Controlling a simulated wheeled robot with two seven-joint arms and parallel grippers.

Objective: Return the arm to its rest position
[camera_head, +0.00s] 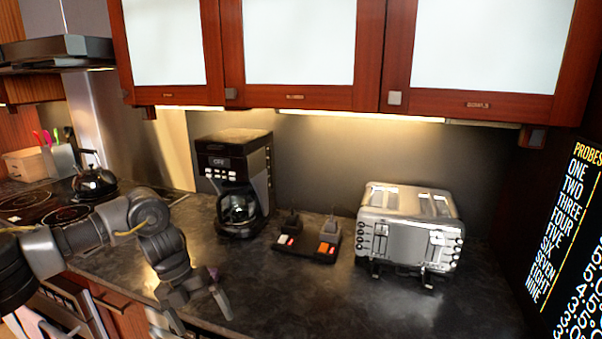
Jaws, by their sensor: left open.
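My left arm comes in from the left and bends down over the front edge of the counter. My left gripper (202,318) points downward at the counter's front edge, with its two fingers apart and nothing between them. My right gripper is not in view. The microwave drawer cannot be made out in this view.
On the dark counter (300,300) stand a coffee maker (232,180), a small black tray with two shakers (307,242) and a silver toaster (408,230). A kettle (94,181) sits on the stove at left. Wooden cabinets (290,98) hang above.

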